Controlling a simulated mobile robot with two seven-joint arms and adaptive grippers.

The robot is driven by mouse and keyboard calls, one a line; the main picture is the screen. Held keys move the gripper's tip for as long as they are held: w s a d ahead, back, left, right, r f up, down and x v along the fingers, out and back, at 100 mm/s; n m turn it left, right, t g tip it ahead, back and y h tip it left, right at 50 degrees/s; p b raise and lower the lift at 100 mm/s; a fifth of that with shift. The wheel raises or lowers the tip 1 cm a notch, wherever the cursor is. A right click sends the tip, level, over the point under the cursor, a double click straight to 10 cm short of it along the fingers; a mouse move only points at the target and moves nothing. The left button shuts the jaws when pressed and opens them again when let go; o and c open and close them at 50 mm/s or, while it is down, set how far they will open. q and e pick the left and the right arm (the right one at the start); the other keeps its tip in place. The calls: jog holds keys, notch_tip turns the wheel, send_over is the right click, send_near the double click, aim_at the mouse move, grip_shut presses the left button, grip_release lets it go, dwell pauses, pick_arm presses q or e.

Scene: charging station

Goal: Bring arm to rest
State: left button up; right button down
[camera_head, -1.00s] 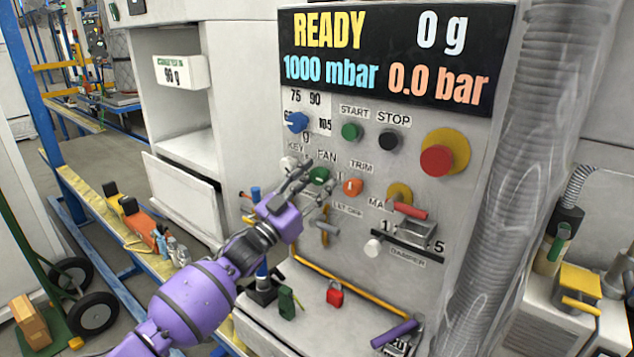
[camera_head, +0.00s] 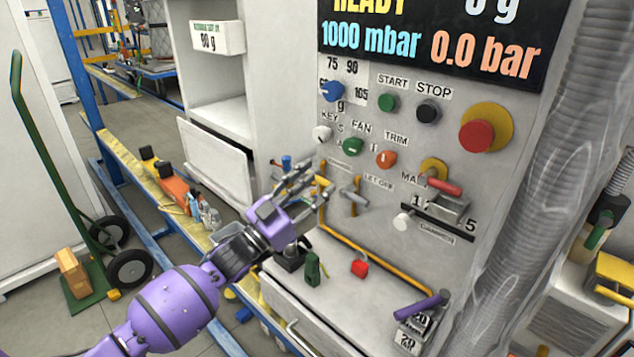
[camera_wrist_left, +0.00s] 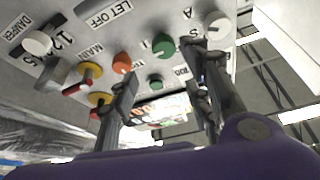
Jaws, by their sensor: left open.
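My left gripper (camera_head: 300,183) hangs in front of the lower left part of the control panel (camera_head: 455,170). Its jaws are open and nothing shows between them. In the left wrist view the two fingers (camera_wrist_left: 165,95) stand apart, pointing toward the panel's knobs. The green FAN knob (camera_head: 353,147), the orange TRIM knob (camera_head: 386,159) and the white KEY knob (camera_head: 321,133) are above the gripper in the head view. I cannot tell whether a fingertip touches the white knob (camera_wrist_left: 217,24) in the wrist view. My right gripper is out of view.
A red padlock (camera_head: 359,268) and a green item (camera_head: 312,268) sit on the ledge below the panel. A yellow pipe (camera_head: 370,252) runs behind them. An open drawer (camera_head: 218,165) juts out left of the panel. A clear hose column (camera_head: 560,150) stands at the right.

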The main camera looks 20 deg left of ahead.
pick_arm(q)
jog(key=s+d+f+n+g+y+p, duration=0.2)
jog(key=s+f+g+y, duration=0.15)
jog(key=s+f, duration=0.65)
jog(key=s+d+f+n+g+y+p, duration=0.1)
jog(key=s+d+f+g+y+p, duration=0.2)
jog(key=s+f, duration=0.75)
jog(key=s+f+n+g+p, duration=0.1)
jog(key=s+f, duration=0.2)
jog(key=s, duration=0.5)
jog(key=s+d+f+n+g+y+p, duration=0.1)
jog(key=s+f, duration=0.3)
jog(key=s, duration=0.5)
jog(key=s+d+f+n+g+y+p, duration=0.1)
jog(key=s+f+n+g+p, duration=0.1)
jog(key=s, duration=0.6)
notch_tip(320, 180, down, 2)
jog(key=shift+s+f+g, duration=0.15)
jog(key=shift+s+g, duration=0.25)
jog(key=shift+g, duration=0.25)
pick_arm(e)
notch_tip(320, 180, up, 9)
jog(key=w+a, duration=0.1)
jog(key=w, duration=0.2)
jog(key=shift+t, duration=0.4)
